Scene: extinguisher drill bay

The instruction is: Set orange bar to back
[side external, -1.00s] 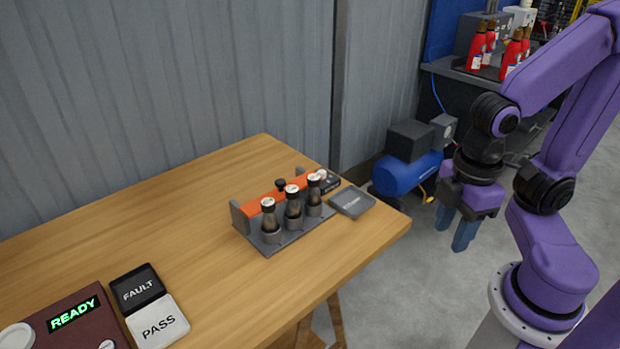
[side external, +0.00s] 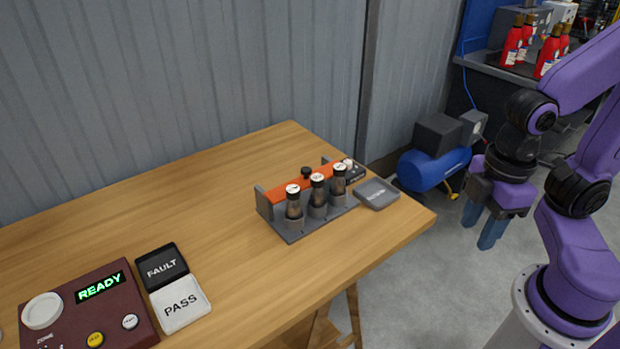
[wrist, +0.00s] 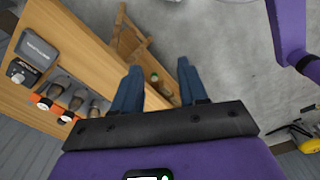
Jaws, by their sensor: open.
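The orange bar (side external: 304,182) lies along a grey rack (side external: 295,236) on the table, behind three dark bottles (side external: 317,200) with white caps. A black knob (side external: 306,172) stands up near the bar's middle. The bottles hide part of the bar. In the wrist view, bits of the orange bar (wrist: 66,118) show at the left, beside the bottles. My gripper (side external: 481,228) is open and empty, off the table's right corner and apart from the rack. Its two blue fingers (wrist: 158,70) point at the floor and a wooden trestle in the wrist view.
A grey labelled pad (side external: 377,193) and a small dark box (side external: 351,173) sit beside the rack. A READY panel (side external: 80,310) and FAULT (side external: 161,265) and PASS (side external: 180,303) tiles are front left. The table's middle is clear. A blue compressor (side external: 428,168) stands behind my gripper.

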